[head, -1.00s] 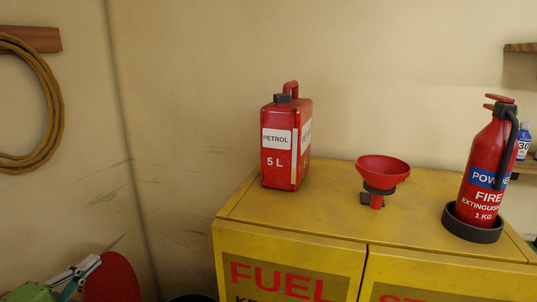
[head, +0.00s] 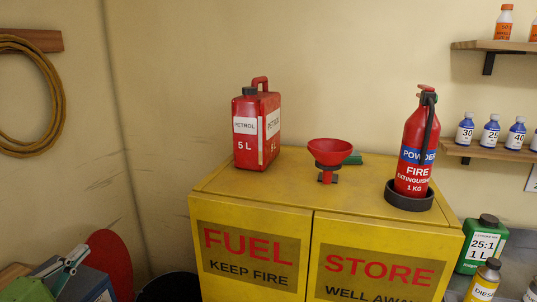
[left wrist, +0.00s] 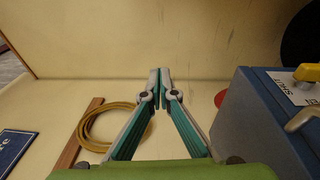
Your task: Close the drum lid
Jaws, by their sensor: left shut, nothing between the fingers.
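A red disc (head: 108,262), which looks like the drum lid, stands on edge at the lower left of the head view. Part of it also shows in the left wrist view (left wrist: 220,98), beside the blue box. A dark round rim (head: 168,286), perhaps the drum, is cut off by the bottom edge, right of the disc. My left gripper (head: 80,250) is left of the disc in the head view. Its teal and grey fingers meet at the tips (left wrist: 160,73) with nothing between them. My right gripper is in neither view.
A yellow fuel cabinet (head: 300,205) carries a petrol can (head: 243,152), a red funnel (head: 330,152) and an extinguisher (head: 414,155). A blue box (left wrist: 255,120) with a yellow handle (left wrist: 308,72) is close right of my left gripper. A hose coil (head: 55,100) hangs on the wall.

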